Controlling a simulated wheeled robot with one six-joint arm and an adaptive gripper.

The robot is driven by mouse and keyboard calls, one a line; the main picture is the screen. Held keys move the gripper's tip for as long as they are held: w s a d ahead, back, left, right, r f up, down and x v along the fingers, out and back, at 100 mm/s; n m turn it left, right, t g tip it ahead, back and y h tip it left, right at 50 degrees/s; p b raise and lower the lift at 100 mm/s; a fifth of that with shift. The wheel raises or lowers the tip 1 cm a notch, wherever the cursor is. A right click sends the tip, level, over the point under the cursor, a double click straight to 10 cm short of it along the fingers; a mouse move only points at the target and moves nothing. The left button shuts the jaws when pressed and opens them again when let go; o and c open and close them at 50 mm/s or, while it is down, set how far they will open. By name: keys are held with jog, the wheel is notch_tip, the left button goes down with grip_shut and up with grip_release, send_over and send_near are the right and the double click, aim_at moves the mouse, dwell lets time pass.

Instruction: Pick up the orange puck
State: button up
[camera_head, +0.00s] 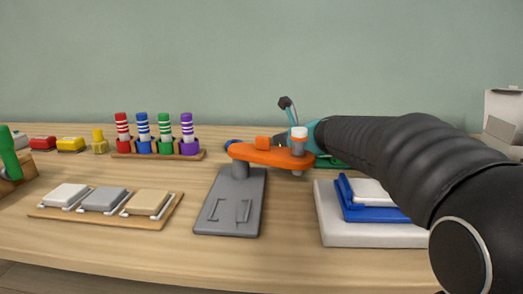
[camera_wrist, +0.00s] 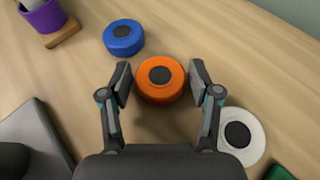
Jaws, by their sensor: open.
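The orange puck (camera_wrist: 160,80), with a dark round centre, lies on the wooden table in the wrist view. My gripper (camera_wrist: 159,75) is open, with one finger on each side of the puck. Whether the fingers touch it I cannot tell. In the head view, my fingertips are hidden behind the orange lever (camera_head: 265,156). A small orange patch (camera_head: 263,142) shows at the lever's top edge; I cannot tell if it is the puck.
A blue puck (camera_wrist: 124,38) lies to the upper left and a white puck (camera_wrist: 241,135) to the lower right, close to my right finger. The lever stands on a grey base (camera_head: 232,205). A marker rack (camera_head: 160,155) stands left; a blue tray (camera_head: 365,205) sits right.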

jog(key=c, duration=0.8)
jog(key=shift+r, duration=0.1)
